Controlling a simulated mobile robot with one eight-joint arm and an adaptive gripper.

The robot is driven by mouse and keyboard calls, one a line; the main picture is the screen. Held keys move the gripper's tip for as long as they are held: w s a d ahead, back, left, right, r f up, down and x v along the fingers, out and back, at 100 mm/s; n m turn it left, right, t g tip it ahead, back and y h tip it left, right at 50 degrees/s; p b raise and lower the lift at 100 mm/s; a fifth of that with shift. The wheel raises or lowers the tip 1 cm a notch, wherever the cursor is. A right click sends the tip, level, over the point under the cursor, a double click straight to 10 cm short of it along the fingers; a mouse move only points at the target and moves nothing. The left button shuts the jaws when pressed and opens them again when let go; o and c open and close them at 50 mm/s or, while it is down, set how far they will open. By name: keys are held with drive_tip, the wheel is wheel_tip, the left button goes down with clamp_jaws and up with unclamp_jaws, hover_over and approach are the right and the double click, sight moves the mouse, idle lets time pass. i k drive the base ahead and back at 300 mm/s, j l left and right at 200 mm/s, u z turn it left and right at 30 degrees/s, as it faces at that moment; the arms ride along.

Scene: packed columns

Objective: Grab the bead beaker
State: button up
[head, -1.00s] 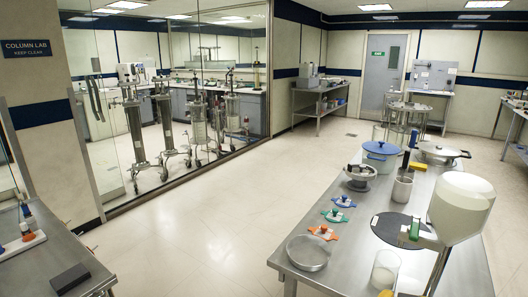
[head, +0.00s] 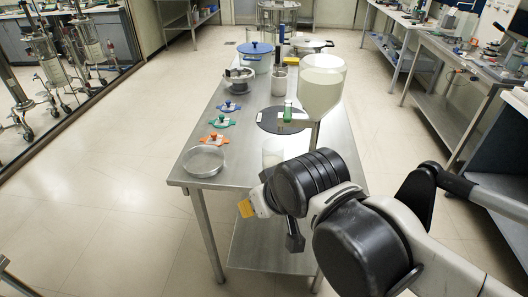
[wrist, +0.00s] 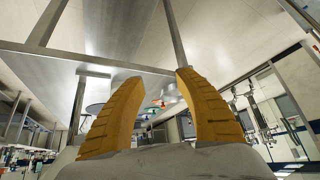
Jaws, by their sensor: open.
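A clear beaker (head: 272,151) with pale contents, which looks like the bead beaker, stands near the front edge of the steel table (head: 235,157). My forearm and wrist hide its lower right part. My gripper (wrist: 159,76) is open in the wrist view, its two orange fingers spread with nothing between them. In the head view one orange finger shows in front of the table, below and left of the beaker, apart from it. I cannot make out the beaker in the wrist view.
A large vessel of white material (head: 322,88) stands on a support behind the beaker, near a dark round mat (head: 270,122). A shallow round dish (head: 203,160) and colored clamps (head: 217,138) lie to the left. A blue pot (head: 257,55) stands farther back. Floor is clear to the left.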

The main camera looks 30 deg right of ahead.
sight(273, 148)
drive_tip(key=k+z, duration=0.15)
drive_tip(key=z, duration=0.25)
drive_tip(key=k+z, duration=0.15)
drive_tip(key=z, duration=0.25)
drive_tip(key=k+z, duration=0.15)
drive_tip(key=z, duration=0.25)
drive_tip(key=k+z, duration=0.1)
drive_tip(key=z, duration=0.3)
